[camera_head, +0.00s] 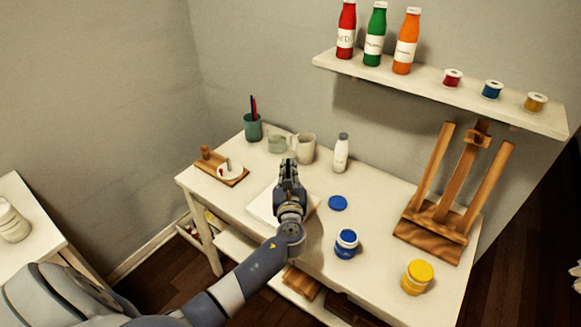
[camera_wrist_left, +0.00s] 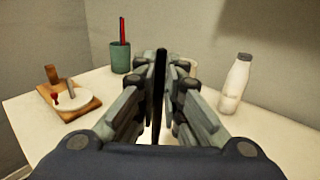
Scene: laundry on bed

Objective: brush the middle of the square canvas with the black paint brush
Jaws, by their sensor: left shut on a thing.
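My left gripper (camera_head: 289,172) is above the white table, over the square white canvas (camera_head: 263,207), which lies flat and is partly hidden by the gripper and arm. In the left wrist view the gripper (camera_wrist_left: 161,95) is shut on the black paint brush (camera_wrist_left: 161,72), a thin dark upright shaft between its fingers. The brush cannot be made out in the head view. Its tip is hidden, so I cannot tell whether it touches the canvas. My right gripper is not in view.
On the table (camera_head: 385,288) stand a green cup with pencils (camera_head: 253,128), a pale mug (camera_head: 305,148), a white bottle (camera_head: 341,153), a wooden board (camera_head: 232,180), a blue paint jar (camera_head: 346,245) beside its lid (camera_head: 338,203), a yellow jar (camera_head: 416,278) and an easel (camera_head: 432,240).

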